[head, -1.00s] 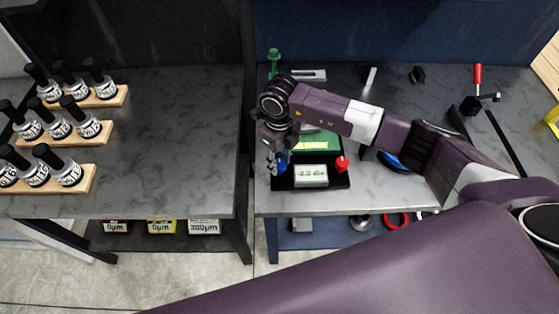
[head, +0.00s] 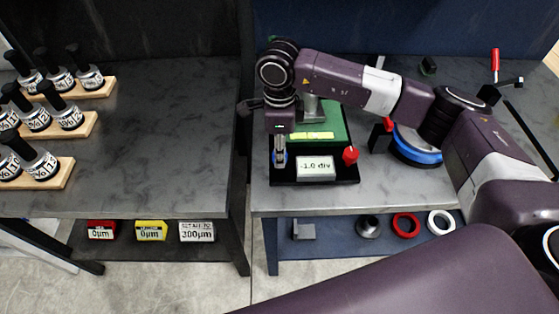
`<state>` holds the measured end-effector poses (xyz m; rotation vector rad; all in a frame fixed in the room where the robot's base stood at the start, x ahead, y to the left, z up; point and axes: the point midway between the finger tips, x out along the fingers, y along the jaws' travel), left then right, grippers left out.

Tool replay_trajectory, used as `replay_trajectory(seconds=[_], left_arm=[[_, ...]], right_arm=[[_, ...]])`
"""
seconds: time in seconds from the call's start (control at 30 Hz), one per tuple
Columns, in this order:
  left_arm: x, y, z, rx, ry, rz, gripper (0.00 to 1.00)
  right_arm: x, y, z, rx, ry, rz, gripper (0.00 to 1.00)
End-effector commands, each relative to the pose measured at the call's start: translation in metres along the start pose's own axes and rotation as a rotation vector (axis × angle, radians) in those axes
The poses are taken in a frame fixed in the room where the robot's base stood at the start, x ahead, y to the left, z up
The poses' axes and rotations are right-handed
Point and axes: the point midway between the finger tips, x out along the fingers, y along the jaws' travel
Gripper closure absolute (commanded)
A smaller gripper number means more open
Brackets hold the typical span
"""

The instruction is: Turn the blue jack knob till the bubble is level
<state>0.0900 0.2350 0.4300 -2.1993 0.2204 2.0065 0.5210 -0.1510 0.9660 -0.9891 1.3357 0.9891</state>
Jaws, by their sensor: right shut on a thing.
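The tilting positioner stands on the right bench with a black base (head: 330,179), a green plate (head: 333,117) and a yellow-green bubble vial (head: 312,136). The bubble is too small to judge. A white display (head: 316,168) at the front reads "-1.0 div". The blue jack knob (head: 285,157) is at the front left of the base, mostly hidden by my right gripper (head: 280,160). That gripper points down and is shut on the knob. A red knob (head: 350,155) stands at the front right. My left gripper is not in view.
Black-capped bottles in wooden racks (head: 55,164) fill the left bench's far left. Labelled boxes (head: 150,230) and rings (head: 405,225) sit on lower shelves. The left bench's middle is clear.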

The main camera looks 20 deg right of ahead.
Motion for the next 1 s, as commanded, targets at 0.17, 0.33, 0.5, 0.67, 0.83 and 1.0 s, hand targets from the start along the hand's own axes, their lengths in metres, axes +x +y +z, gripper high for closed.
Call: replay_trajectory(seconds=[0.17,0.33,0.5,0.67,0.83,1.0], left_arm=[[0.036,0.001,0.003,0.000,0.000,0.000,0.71],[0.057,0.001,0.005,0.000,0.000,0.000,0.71],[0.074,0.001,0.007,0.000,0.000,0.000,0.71],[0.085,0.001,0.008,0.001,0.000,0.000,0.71],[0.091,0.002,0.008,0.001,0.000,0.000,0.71],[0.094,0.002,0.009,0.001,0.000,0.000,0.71]], right_arm=[[0.006,-0.002,0.001,-0.165,-0.002,-0.006,0.96],[0.005,-0.002,0.001,-0.316,-0.002,-0.006,0.96],[0.003,-0.001,0.001,-0.442,-0.002,-0.006,0.96],[0.002,-0.001,0.001,-0.530,-0.002,-0.005,0.96],[0.000,-0.001,0.001,-0.591,-0.003,-0.004,0.96],[-0.001,-0.001,0.001,-0.620,-0.002,-0.003,0.96]])
